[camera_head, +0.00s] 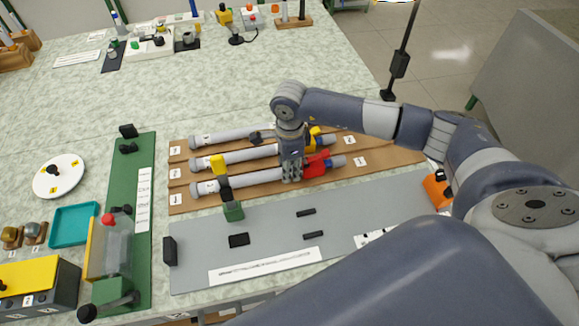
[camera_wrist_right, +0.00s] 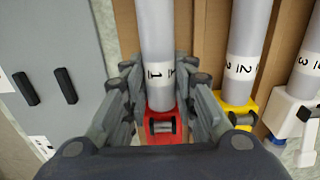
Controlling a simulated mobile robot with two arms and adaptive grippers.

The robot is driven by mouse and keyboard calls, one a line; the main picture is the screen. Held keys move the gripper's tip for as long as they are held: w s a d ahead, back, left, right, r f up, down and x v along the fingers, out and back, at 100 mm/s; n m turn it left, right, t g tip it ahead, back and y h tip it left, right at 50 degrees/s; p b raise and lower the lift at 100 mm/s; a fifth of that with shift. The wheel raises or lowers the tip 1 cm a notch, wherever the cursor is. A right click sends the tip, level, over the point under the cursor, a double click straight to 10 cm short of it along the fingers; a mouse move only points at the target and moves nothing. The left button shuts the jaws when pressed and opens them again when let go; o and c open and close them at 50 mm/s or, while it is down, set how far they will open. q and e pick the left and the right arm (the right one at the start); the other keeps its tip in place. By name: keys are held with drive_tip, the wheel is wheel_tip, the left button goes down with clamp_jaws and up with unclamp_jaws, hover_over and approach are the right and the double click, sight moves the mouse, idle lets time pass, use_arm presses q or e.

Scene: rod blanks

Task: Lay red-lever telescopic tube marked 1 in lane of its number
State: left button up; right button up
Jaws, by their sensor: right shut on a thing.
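The red-lever tube (camera_head: 258,178) lies along the front brown lane (camera_head: 390,159) in the head view, its red lever part (camera_head: 316,164) toward the right end. In the right wrist view this tube (camera_wrist_right: 157,35) bears a "1" band above its red collar (camera_wrist_right: 160,129). My right gripper (camera_head: 291,174) is shut on the tube just left of the red part, with fingers on both sides in the wrist view (camera_wrist_right: 160,90). I cannot tell whether the tube touches the lane. The lane's end label (camera_head: 176,199) is too small to read. My left gripper is out of view.
A yellow-collared tube (camera_wrist_right: 245,45) marked 2 and a white-collared tube (camera_wrist_right: 311,55) marked 3 lie parallel behind. A grey plate (camera_head: 270,228) with black blocks lies in front, with a green block (camera_head: 233,211) by the front lane. A green board (camera_head: 145,215) stands left.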

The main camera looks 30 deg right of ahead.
drive_tip(key=shift+f, duration=0.1)
drive_tip(key=o, duration=0.9)
wheel_tip(320, 180, up, 12)
idle(0.6)
